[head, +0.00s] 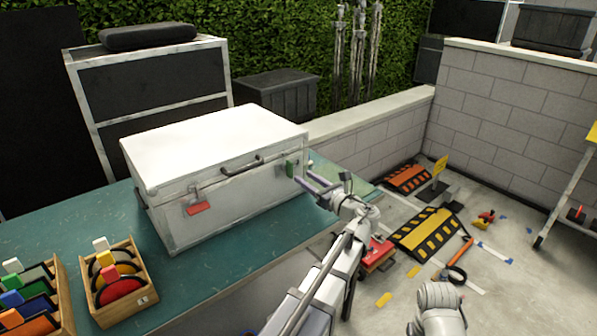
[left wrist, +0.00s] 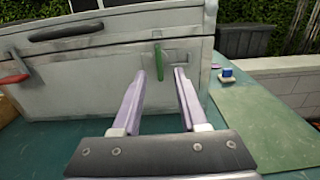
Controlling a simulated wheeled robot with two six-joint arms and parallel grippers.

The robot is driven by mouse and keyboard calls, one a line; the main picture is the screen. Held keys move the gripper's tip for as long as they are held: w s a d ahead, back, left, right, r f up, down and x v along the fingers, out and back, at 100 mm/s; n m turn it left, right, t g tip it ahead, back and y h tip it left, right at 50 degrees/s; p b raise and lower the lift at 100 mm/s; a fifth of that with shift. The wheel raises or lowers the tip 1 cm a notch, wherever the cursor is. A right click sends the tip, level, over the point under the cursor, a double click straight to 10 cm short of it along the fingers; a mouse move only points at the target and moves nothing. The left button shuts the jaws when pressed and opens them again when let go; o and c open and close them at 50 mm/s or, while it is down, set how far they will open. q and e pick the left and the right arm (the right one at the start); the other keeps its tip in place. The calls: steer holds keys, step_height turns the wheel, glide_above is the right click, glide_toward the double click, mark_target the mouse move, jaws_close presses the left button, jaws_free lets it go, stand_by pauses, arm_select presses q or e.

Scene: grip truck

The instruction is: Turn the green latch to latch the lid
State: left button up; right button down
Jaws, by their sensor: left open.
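A white case (head: 215,165) stands on the teal tabletop with its lid (head: 210,140) down. The green latch (head: 291,169) is at the right end of its front face. In the left wrist view the green latch (left wrist: 159,62) points downward beside a metal plate. My left gripper (head: 308,181) is open and empty, just in front of the green latch. In the left wrist view its fingers (left wrist: 159,78) stand apart, with the latch showing between their tips. My right gripper is not seen.
A dark handle (head: 242,166) sits between the latches. Wooden boxes of coloured items (head: 125,285) stand on the teal table (head: 205,280) at the left. A small blue object (left wrist: 227,76) lies right of the case. The green mat (left wrist: 265,125) has free room.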

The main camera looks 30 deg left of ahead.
mark_target(292, 170)
arm_select(q)
steer(key=x, duration=0.6)
steer(key=shift+a, duration=0.35)
jaws_close()
stand_by(0.3)
